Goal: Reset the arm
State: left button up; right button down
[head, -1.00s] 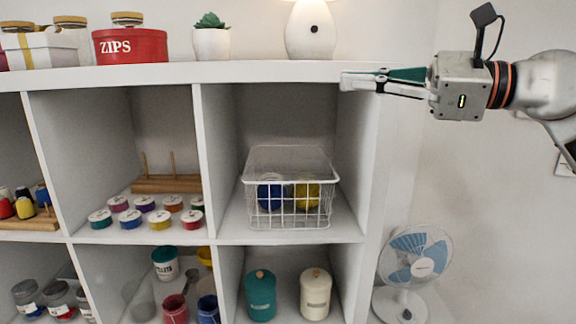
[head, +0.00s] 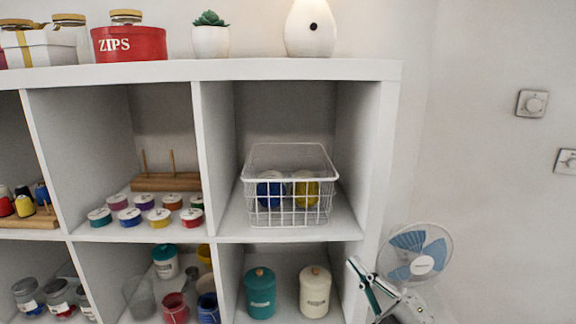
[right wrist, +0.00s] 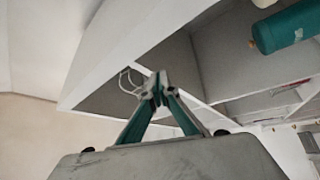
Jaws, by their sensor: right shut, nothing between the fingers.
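My right gripper (head: 362,277) is low at the right end of the shelf unit in the head view, in front of the fan. Its fingers point up and to the left, close to the unit's right side panel. In the right wrist view its two green-and-grey fingers (right wrist: 158,88) meet at the tips, shut and empty. The shelf unit (head: 300,70) fills most of the head view, and its underside and edges show behind the fingers in the wrist view. My left gripper is not in view.
A blue-and-white fan (head: 437,248) stands right of the unit, partly hidden by my gripper. A white wire basket (head: 290,219) holds blue and yellow items. Teal (head: 260,293) and cream (head: 314,292) canisters stand below. The space before the upper right wall is clear.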

jog(key=s+d+f+m+g+h, duration=0.25)
jog(key=s+f+m, duration=0.25)
jog(key=f, duration=0.6)
jog(key=s+d+f+m+g+h, duration=0.1)
jog(key=s+f+m+h, duration=0.35)
jog(key=f, duration=0.65)
jog(key=s+d+f+m+g+h, duration=0.1)
jog(key=s+f+m+g, duration=0.3)
jog(key=s+f, duration=1)
jog(key=shift+s+d+m, duration=0.15)
jog(key=shift+d+m, duration=0.05)
jog(key=shift+m, duration=0.35)
jog(key=shift+f+g, duration=0.1)
jog(key=shift+g, duration=0.15)
jog(key=shift+a, duration=0.15)
